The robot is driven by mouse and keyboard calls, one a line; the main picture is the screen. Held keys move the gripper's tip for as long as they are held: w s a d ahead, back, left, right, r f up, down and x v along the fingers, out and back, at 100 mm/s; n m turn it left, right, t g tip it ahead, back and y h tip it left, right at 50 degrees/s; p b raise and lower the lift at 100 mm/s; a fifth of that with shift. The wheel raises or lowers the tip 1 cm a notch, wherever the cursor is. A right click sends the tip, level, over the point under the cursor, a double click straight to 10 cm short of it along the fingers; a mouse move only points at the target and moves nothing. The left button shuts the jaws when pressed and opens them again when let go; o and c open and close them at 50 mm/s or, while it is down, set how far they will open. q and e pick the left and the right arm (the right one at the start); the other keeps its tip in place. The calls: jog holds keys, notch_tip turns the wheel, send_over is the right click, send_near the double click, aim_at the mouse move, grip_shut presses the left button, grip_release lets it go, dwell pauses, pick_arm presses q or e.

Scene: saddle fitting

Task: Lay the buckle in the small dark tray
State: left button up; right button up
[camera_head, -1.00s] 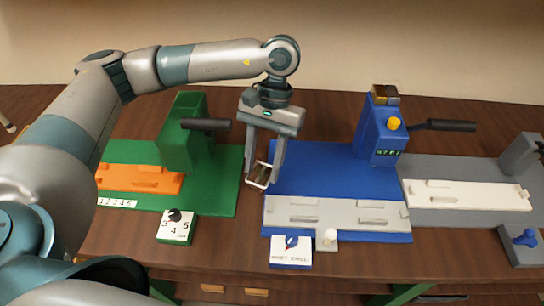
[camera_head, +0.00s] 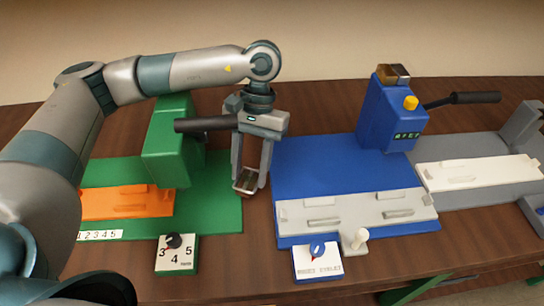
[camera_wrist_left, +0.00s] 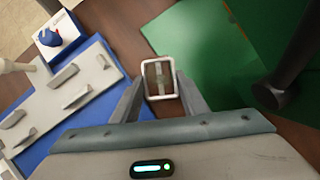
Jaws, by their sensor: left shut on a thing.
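My left gripper (camera_head: 250,182) points down above the gap between the green and blue machines. It is shut on the buckle (camera_head: 246,189), a small pale rectangular frame. In the left wrist view the buckle (camera_wrist_left: 160,78) sits between the two fingertips, with a bar across its middle and brown wood showing through it. I cannot make out a small dark tray in either view. My right gripper is not in view.
A green machine (camera_head: 172,145) with an orange strip (camera_head: 125,203) and a dark lever stands left. A blue machine (camera_head: 390,115) with a grey slotted plate (camera_head: 355,210) stands right. A white strip (camera_head: 480,172) lies farther right. Two dial cards (camera_head: 176,254) (camera_head: 318,262) sit in front.

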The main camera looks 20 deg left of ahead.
pick_arm(q)
jog(key=shift+w+r, duration=0.1)
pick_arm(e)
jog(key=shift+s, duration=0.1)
